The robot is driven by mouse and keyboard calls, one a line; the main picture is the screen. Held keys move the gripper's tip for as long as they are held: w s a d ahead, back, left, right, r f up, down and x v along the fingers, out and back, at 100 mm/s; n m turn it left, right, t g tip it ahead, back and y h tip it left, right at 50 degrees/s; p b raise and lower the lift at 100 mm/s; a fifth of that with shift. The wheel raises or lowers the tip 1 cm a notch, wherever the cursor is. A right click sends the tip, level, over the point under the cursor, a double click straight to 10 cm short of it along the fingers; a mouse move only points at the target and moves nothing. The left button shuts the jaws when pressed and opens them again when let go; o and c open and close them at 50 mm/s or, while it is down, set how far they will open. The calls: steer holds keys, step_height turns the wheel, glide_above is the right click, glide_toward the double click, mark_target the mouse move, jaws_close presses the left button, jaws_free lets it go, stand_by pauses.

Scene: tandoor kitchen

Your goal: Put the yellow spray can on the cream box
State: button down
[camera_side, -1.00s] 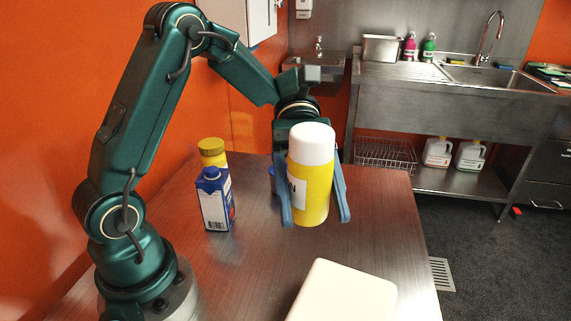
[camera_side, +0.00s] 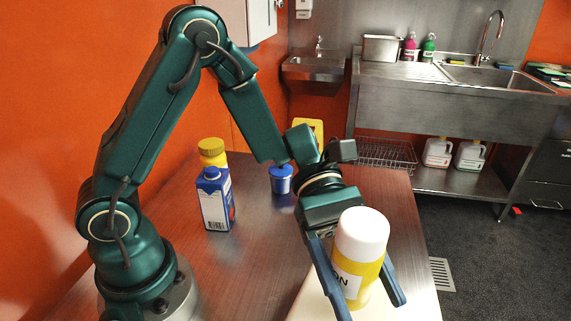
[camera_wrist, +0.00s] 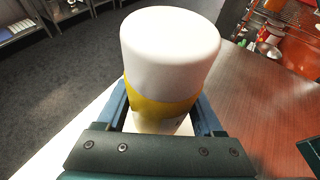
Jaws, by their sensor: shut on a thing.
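The yellow spray can (camera_side: 356,283) with a white cap stands upright between the blue fingers of my gripper (camera_side: 368,298) in the side view. My gripper is shut on it. In the wrist view the can's white cap (camera_wrist: 170,50) fills the upper middle, with a yellow band below it. The cream box (camera_side: 312,306) lies under and behind the can at the bottom of the side view, mostly hidden by can and fingers. Whether the can's base touches the box cannot be told. A pale edge of the box (camera_wrist: 75,140) shows in the wrist view.
A blue and white carton (camera_side: 215,200) and a yellow-lidded jar (camera_side: 212,152) stand at the table's left. A small blue tin (camera_side: 281,179) stands behind my gripper. The wooden table (camera_side: 250,240) is clear between carton and box.

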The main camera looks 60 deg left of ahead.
mark_target(359, 309)
steer(key=shift+f, duration=1.95)
jaws_free()
steer(key=shift+f, duration=0.1)
